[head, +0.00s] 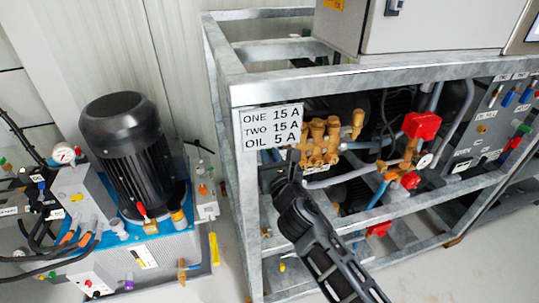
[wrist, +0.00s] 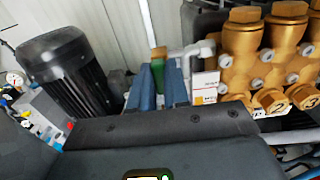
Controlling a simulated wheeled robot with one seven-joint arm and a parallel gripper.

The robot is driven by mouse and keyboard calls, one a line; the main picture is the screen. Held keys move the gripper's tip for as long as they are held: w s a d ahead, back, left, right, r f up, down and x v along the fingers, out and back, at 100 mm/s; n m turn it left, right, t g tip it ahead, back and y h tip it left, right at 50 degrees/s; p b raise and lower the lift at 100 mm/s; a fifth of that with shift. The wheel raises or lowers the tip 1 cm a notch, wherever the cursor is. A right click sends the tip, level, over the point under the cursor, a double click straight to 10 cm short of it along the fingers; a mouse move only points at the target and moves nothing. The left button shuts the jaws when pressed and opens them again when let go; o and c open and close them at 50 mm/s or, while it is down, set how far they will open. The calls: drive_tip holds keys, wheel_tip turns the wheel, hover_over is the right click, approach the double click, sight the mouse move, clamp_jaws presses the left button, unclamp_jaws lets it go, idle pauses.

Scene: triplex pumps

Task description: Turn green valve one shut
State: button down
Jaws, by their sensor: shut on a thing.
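My gripper (wrist: 158,85) shows in the wrist view as two blue fingers, shut on a green valve handle (wrist: 158,70) that stands between them. A brass-coloured part (wrist: 157,53) shows just above the green handle. A grey pipe elbow (wrist: 195,52) is close to its right. In the head view my gripper (head: 291,158) reaches up to the left end of the brass pump block (head: 320,142), below the label sign. The green handle is hidden there by my gripper and arm. The handle's exact angle is hard to tell.
A galvanised frame (head: 350,85) surrounds the pump; its left post (head: 243,200) stands close to my arm. The sign (head: 271,127) hangs on it. Red-handled parts (head: 421,125) are to the right. A black motor (head: 128,150) on a blue-topped unit stands left.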

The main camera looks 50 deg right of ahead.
drive_tip(key=m+b, duration=0.1)
drive_tip(key=m, duration=0.8)
drive_tip(key=shift+s+d+f+b, duration=0.1)
drive_tip(key=shift+f+b, duration=0.05)
drive_tip(key=shift+b, duration=0.15)
drive_tip(key=m+b, duration=0.1)
drive_tip(key=m, duration=0.3)
drive_tip(key=shift+f+m+b, duration=0.1)
drive_tip(key=shift+m+b, duration=0.2)
drive_tip(key=shift+m, duration=0.1)
drive_tip(key=shift+m+b, duration=0.8)
drive_tip(key=shift+m, duration=1.3)
drive_tip(key=c, duration=1.1)
unclamp_jaws()
drive_tip(key=shift+s, duration=0.1)
